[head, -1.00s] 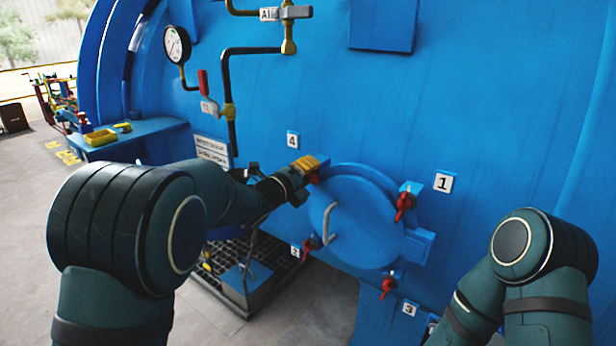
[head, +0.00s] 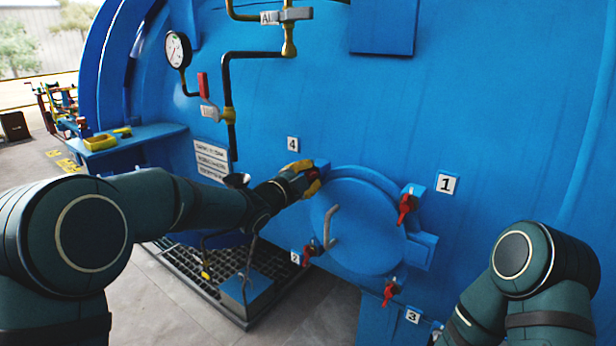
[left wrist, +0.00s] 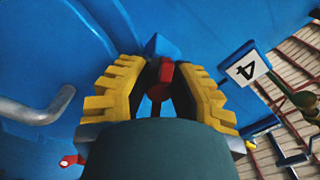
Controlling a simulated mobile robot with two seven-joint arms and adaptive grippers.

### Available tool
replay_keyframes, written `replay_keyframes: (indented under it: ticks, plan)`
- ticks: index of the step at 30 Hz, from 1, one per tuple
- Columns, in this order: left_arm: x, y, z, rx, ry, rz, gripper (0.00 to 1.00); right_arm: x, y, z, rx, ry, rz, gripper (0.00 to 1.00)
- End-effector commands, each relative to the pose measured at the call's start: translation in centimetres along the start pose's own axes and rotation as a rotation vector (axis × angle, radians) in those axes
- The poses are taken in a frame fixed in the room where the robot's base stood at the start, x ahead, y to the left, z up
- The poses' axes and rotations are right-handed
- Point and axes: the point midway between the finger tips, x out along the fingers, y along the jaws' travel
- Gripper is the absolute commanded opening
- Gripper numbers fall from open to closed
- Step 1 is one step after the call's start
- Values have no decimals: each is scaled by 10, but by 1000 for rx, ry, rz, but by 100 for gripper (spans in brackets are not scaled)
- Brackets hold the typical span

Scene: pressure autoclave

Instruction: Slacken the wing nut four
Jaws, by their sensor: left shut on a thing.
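The red wing nut four (left wrist: 160,82) sits between the yellow fingers of my left gripper (left wrist: 160,95) in the left wrist view, by the blue lug. In the head view, my left gripper (head: 305,178) is at the upper left of the round blue door (head: 355,228), just below the number 4 label (head: 293,144). A bit of the red nut (head: 313,174) shows between the fingers; the rest is hidden. The left gripper is shut on it. The number 4 label also shows in the left wrist view (left wrist: 245,69). My right arm is at the lower right, its gripper out of view.
Other red wing nuts stand at label 1 (head: 406,206), label 2 (head: 311,250) and label 3 (head: 390,291). A grey handle (head: 331,226) sticks out of the door. A red-handled valve (head: 204,86) and pipes are above my left arm. A grated platform (head: 190,275) lies below.

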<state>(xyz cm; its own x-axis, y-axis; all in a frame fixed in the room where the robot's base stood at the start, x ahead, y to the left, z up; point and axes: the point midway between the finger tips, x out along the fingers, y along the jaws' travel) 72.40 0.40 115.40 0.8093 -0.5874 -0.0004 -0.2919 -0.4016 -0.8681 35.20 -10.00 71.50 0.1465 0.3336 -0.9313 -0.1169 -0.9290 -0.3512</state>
Motion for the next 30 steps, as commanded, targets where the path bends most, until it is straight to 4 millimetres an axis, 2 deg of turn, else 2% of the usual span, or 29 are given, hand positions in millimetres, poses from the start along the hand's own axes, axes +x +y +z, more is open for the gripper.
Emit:
replay_keyframes:
  ticks: [15, 30]
  plan:
    - [0, -2, -2, -399, 5, -7, 0, -3, -1, 0, 0, -2, 0, 47]
    - [1, -2, -3, -517, 7, -7, 0, -4, -2, 1, 0, -2, 0, 47]
